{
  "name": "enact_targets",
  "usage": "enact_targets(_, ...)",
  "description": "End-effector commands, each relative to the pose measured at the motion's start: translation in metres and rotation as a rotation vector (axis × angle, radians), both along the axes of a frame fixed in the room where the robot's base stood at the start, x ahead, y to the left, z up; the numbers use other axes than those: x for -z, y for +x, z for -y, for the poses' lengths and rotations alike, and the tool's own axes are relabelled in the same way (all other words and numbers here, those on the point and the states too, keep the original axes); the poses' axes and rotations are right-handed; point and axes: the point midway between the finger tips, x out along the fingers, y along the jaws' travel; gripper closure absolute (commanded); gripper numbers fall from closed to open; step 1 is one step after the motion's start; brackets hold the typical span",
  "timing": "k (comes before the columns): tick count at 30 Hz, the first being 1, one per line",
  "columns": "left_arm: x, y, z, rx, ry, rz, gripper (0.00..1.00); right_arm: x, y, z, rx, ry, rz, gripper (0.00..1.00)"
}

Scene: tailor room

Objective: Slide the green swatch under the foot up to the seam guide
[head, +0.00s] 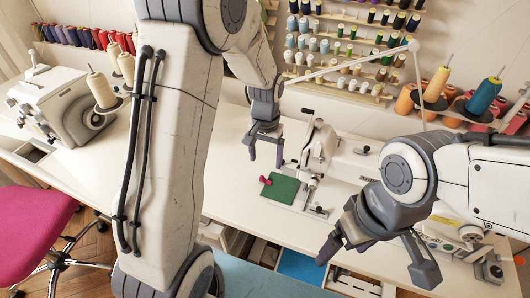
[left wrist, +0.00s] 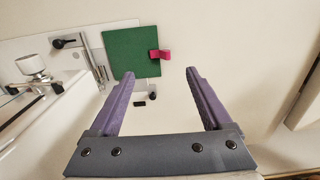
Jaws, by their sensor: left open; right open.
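The green swatch (head: 281,187) lies flat on the table at the left side of the sewing machine's base. A small pink clip (head: 265,180) sits on its left edge. In the left wrist view the swatch (left wrist: 130,52) is just beyond the fingertips, with the pink clip (left wrist: 160,55) at its right edge. The presser foot area (left wrist: 97,72) is left of the swatch there. I cannot make out the seam guide surely. My left gripper (head: 266,155) is open and empty, above and behind the swatch. My right gripper (head: 371,257) is open and empty over the table's front edge.
The white sewing machine (head: 345,158) stands right of the swatch. A serger (head: 62,105) with thread cones is at the left. Thread racks line the back wall. Open drawers (head: 350,283) lie below the front edge. The table left of the swatch is clear.

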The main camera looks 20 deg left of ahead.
Motion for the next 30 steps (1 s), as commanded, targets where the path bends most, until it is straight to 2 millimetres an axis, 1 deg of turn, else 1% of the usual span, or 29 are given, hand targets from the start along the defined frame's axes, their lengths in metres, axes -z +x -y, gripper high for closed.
enact_targets(1,0.011,-0.002,0.000,0.000,0.000,-0.006,0.18,0.001,0.000,0.000,0.000,0.000,0.000,0.15)
enact_targets(6,0.042,-0.002,0.000,-0.001,0.000,-0.006,0.18,0.002,0.000,0.000,0.000,0.000,0.000,0.15)
enact_targets(12,0.071,-0.002,0.000,-0.001,0.000,-0.003,0.18,0.003,0.000,0.000,0.000,0.000,0.000,0.15)
enact_targets(18,0.085,-0.001,0.000,0.000,0.000,0.000,0.18,0.003,0.000,0.000,0.000,0.000,0.000,0.15)
enact_targets(26,0.086,-0.001,0.000,0.000,0.000,0.001,0.18,0.003,0.000,0.000,0.000,0.000,0.000,0.15)
enact_targets(27,0.086,-0.001,0.000,0.000,0.000,0.001,0.21,0.003,0.000,0.000,0.000,0.000,0.000,0.15)
enact_targets(29,0.086,-0.001,0.000,0.000,0.000,0.001,0.44,0.003,0.000,0.000,0.000,0.000,0.000,0.15)
enact_targets(30,0.086,-0.001,0.000,0.000,0.000,0.001,0.60,0.003,0.000,0.000,0.000,0.000,0.000,0.15)
